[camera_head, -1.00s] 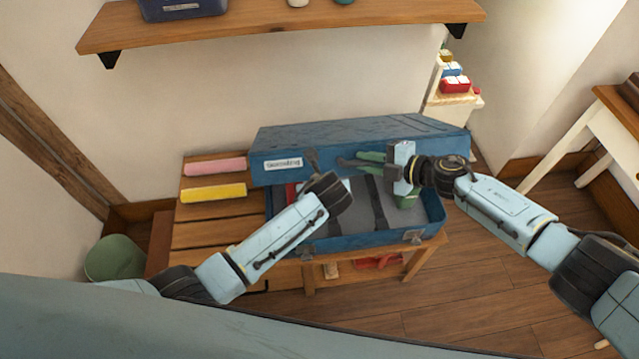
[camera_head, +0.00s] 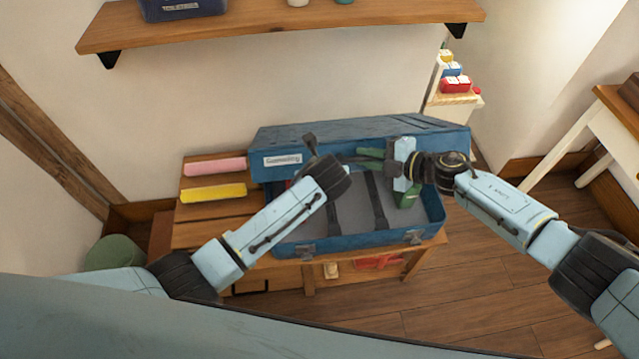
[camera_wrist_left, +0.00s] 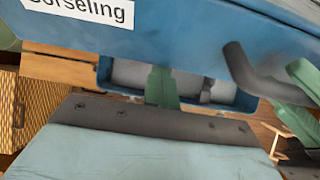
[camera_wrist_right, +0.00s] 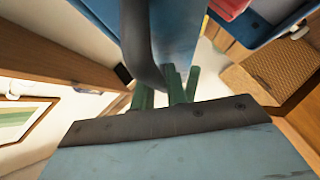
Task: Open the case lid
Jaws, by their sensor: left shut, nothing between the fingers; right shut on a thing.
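The blue case (camera_head: 438,208) stands on a wooden bench, with its lid (camera_head: 350,134) raised at the back and a white label on it. The lid also shows large in the left wrist view (camera_wrist_left: 170,30). My left gripper (camera_wrist_left: 162,88) is shut and empty, in front of the lid. In the head view its wrist hides the fingertips.
A pink block (camera_head: 215,166) and a yellow block (camera_head: 213,193) lie on the bench (camera_head: 205,235) left of the case. A wall shelf (camera_head: 280,38) hangs above. A green bin (camera_head: 115,253) stands at the left.

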